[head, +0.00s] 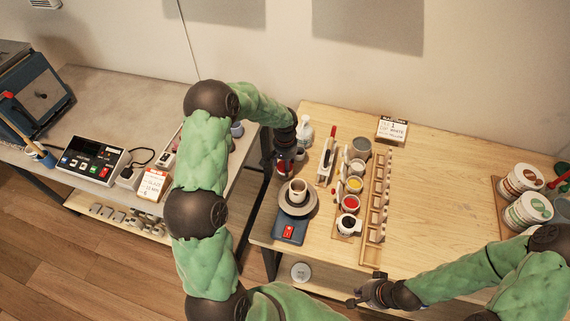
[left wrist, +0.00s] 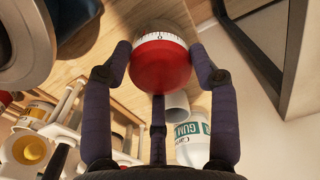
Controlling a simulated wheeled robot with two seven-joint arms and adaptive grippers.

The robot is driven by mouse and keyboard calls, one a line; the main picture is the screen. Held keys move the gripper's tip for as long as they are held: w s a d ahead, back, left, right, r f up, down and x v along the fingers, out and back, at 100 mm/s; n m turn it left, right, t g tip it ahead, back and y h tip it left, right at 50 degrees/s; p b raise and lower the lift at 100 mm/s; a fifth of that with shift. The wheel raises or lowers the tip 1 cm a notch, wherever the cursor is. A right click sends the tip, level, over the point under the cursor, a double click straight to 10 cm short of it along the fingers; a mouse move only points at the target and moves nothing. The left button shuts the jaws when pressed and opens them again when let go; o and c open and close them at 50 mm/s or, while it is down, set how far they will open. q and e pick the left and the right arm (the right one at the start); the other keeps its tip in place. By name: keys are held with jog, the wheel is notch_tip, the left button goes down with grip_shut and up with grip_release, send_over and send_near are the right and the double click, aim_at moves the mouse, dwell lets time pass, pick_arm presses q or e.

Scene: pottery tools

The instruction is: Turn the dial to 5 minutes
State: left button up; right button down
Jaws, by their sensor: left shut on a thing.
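A round timer with a red dial (left wrist: 160,66) and a white numbered ring (left wrist: 160,38) is between the fingers of my left gripper (left wrist: 162,58) in the left wrist view. The fingers are shut on the dial's sides, and a 0 shows on the ring near its top middle. In the head view my left gripper (head: 285,163) is low over the back left of the wooden table, and only a little red shows between its fingers. My right gripper (head: 366,291) is at the table's front edge, away from the timer; its finger opening is too small to tell.
A grey wheel with a cup (head: 298,190) and a blue base (head: 290,230) stands just in front of the left gripper. A white bottle (head: 305,130) is close behind it. Paint cups (head: 354,185) and a wooden rack (head: 375,210) are to the right. The table's right middle is clear.

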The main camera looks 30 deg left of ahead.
pick_arm(q)
jog(key=o, duration=1.2)
jog(key=shift+c, duration=0.2)
jog(key=shift+r, duration=0.45)
notch_tip(320, 180, up, 11)
